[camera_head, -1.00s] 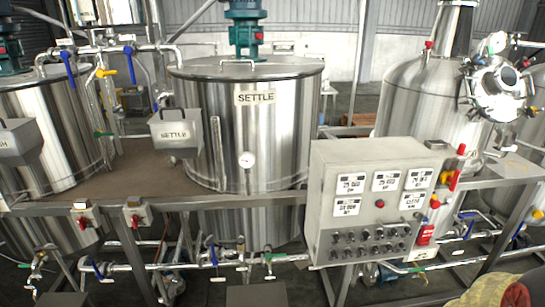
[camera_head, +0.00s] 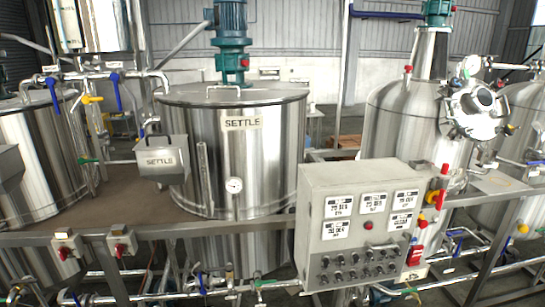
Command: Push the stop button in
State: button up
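A grey control panel (camera_head: 309,232) stands right of centre, in front of the tanks. Its front has a small round red button (camera_head: 368,226) below several white displays, and rows of dark knobs below that. Two small boxes on the front rail carry red buttons, a left one (camera_head: 65,253) and a right one (camera_head: 119,250). A red fitting (camera_head: 422,223) sits on the panel's right side. No stop label is readable, so I cannot tell which is the stop button. My gripper is not in view.
A steel tank marked SETTLE (camera_head: 250,160) stands behind the rail (camera_head: 200,229). A domed vessel (camera_head: 395,130) stands to the right, another tank (camera_head: 35,165) at the left. Pipes and valves run low along the front, below the rail.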

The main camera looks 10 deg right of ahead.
aim_at(424, 224)
jog(key=k+l+z, duration=0.1)
jog(key=z, duration=0.8)
jog(key=j+z, duration=0.1)
jog(key=i+z, duration=0.15)
jog(key=i, duration=0.45)
